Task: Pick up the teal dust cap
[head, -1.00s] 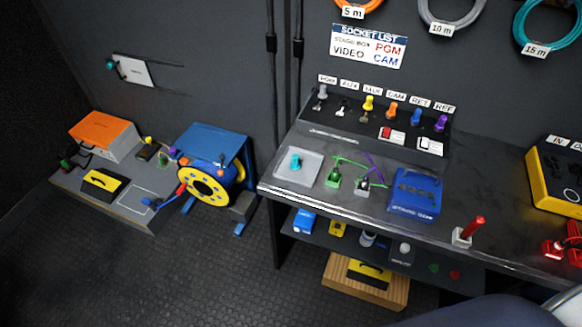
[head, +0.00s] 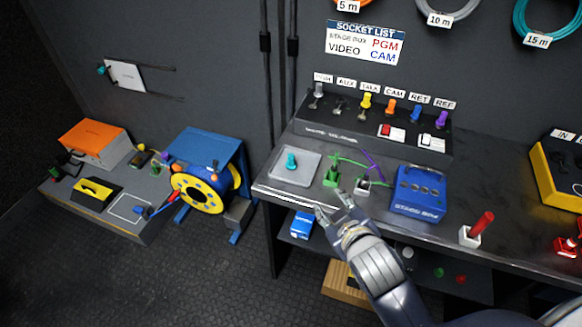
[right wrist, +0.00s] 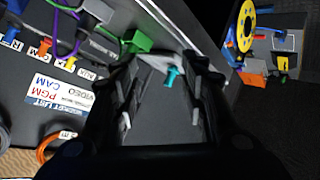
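The teal dust cap (head: 291,161) stands on a light grey tray (head: 308,178) at the left end of the workbench. My right gripper (head: 333,204) is over the bench's front edge, to the right of the cap and nearer to me. It is open and empty. In the right wrist view the teal cap (right wrist: 171,76) shows ahead, between the lines of the two spread fingers (right wrist: 160,115), and apart from them. Part of the tray is hidden there by the gripper. My left gripper is not in view.
A green connector (head: 331,178) and a grey connector with cables stand just right of the tray. A blue stage box (head: 419,192) stands further right. The socket panel (head: 375,130) rises behind. A lower shelf holds a small blue box (head: 302,225).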

